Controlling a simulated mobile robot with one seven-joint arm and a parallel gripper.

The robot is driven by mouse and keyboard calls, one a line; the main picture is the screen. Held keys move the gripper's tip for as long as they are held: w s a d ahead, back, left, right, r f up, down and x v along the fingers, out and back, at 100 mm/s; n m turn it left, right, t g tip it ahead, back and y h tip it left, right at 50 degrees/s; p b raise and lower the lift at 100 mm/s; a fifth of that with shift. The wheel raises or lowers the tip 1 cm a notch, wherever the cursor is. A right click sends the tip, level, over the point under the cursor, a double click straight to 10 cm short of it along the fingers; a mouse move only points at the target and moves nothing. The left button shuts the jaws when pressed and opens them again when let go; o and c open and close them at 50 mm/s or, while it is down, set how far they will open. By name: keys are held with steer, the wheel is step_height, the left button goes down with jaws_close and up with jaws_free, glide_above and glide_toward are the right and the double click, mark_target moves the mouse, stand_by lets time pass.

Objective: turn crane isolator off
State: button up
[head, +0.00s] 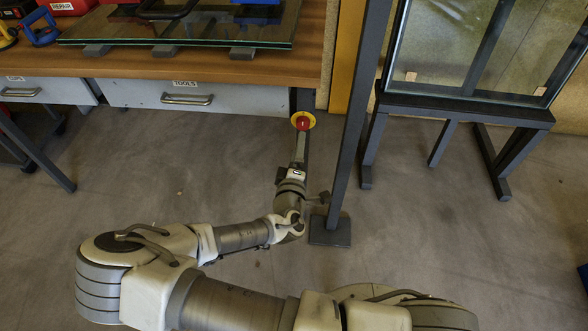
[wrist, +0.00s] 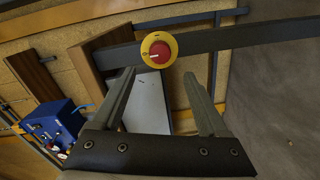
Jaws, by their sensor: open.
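The crane isolator (head: 303,121) is a round red knob on a yellow disc, mounted on a dark grey post at the right end of the workbench. In the wrist view the isolator (wrist: 159,51) sits just beyond my fingertips, between their lines, with a small white mark on the red knob. My gripper (wrist: 159,68) is open and empty, one finger to each side of the knob's line. In the head view my gripper (head: 300,148) points up at the isolator from just below it. I see a gap in the wrist view and no clear contact.
The workbench (head: 220,70) with a glass pane (head: 180,43) and drawers (head: 187,97) lies at the left. A dark upright post (head: 355,120) with a floor plate stands close right of my gripper. A glass frame stand (head: 465,110) is further right. A blue box (wrist: 52,125) shows in the wrist view.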

steer(key=s+p, duration=0.1)
steer(key=s, duration=0.8)
steer(key=shift+s+a+r, duration=0.15)
steer(key=shift+s+r, duration=0.05)
steer(key=shift+r, duration=0.15)
